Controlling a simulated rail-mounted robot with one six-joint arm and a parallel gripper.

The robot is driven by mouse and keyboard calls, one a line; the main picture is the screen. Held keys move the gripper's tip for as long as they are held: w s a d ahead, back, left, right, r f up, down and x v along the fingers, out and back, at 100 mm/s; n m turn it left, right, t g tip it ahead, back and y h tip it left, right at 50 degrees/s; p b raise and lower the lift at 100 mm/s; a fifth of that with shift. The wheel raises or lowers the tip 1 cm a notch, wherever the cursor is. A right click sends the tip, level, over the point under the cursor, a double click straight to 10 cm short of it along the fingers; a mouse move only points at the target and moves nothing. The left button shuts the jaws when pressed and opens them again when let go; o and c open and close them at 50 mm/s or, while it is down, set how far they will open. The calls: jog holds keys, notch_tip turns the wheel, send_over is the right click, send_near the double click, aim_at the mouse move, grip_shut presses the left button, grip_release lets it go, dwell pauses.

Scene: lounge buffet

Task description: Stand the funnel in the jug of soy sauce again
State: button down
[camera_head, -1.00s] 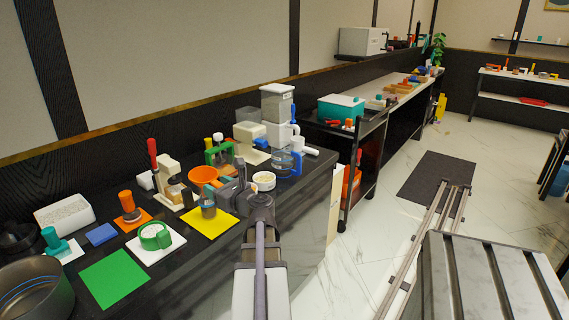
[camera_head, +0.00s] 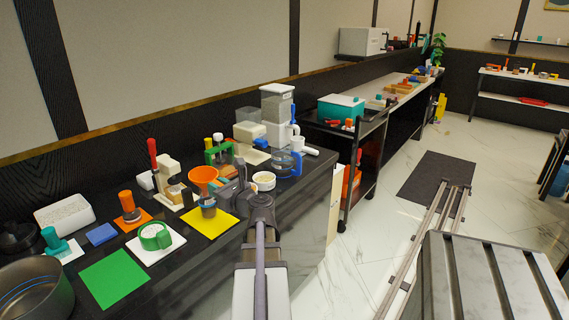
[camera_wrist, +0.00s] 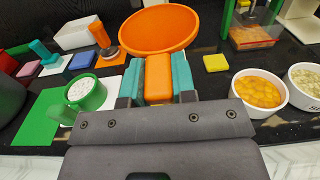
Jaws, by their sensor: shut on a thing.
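The orange funnel (camera_head: 203,177) is off the counter, its wide mouth up and its cone narrowing downward. My gripper (camera_head: 226,189) is shut on the funnel's orange handle. In the wrist view, the teal fingertips of my gripper (camera_wrist: 157,80) grip both sides of that handle, and the funnel's round mouth (camera_wrist: 158,28) lies just beyond. A small clear vessel with dark contents (camera_head: 208,210), which looks like the soy sauce jug, stands on the yellow mat below the funnel. I cannot tell whether the spout is inside it. The jug is hidden in the wrist view.
A tan machine (camera_head: 168,174) and a green frame (camera_head: 218,153) stand behind the funnel. A white bowl (camera_head: 264,180) and a blue-handled glass jug (camera_head: 285,161) are to the right. The green mat (camera_head: 113,278) is bare.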

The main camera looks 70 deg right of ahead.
jog(key=shift+r+p, duration=2.5)
jog(key=shift+r, duration=0.1)
